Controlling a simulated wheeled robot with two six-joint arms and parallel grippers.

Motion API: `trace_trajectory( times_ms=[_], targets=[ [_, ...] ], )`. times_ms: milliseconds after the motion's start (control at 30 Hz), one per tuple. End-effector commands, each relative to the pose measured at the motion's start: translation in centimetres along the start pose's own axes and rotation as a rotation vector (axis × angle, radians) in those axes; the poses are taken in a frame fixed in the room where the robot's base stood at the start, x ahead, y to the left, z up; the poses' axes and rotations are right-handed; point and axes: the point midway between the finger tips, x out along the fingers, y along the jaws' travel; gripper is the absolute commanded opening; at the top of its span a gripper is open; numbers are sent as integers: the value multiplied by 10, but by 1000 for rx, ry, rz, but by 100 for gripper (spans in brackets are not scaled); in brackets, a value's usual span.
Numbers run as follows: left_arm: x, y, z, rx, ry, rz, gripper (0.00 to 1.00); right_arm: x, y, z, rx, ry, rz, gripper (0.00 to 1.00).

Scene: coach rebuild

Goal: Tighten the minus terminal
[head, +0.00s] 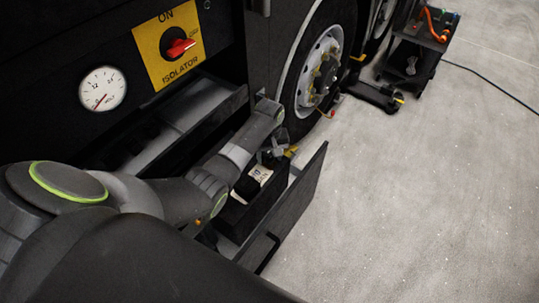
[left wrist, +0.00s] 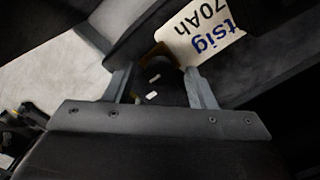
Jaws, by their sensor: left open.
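The black battery (head: 238,215) sits in the pulled-out drawer under the coach side. Its pale label (head: 262,174) shows in the head view, and in the left wrist view the label (left wrist: 205,30) reads 70Ah. My left gripper (head: 272,153) is over the battery's far end. In the left wrist view, my left gripper (left wrist: 163,88) is open, with its fingers on either side of a dark piece (left wrist: 160,82) bearing two short white marks. A brownish part shows just beyond it. I cannot tell whether this is the minus terminal, or whether the fingers touch it. My right gripper is not seen.
The open drawer's front panel (head: 295,205) stands close to the battery. A red isolator switch (head: 179,47) on a yellow plate and a round gauge (head: 102,88) are on the coach side. A wheel (head: 318,68) and a dark cart (head: 418,45) are farther off.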

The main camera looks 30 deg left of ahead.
Motion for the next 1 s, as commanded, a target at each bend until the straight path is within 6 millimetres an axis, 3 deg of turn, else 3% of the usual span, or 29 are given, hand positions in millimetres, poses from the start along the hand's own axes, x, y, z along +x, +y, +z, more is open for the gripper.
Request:
trace_trajectory(
  times_ms=[233,567,1000],
  targets=[
    [0,0,0,0,0,0,50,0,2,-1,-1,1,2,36],
    [0,0,0,0,0,0,7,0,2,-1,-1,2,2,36],
    [-3,0,0,93,-1,-1,6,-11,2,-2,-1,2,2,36]
  ],
)
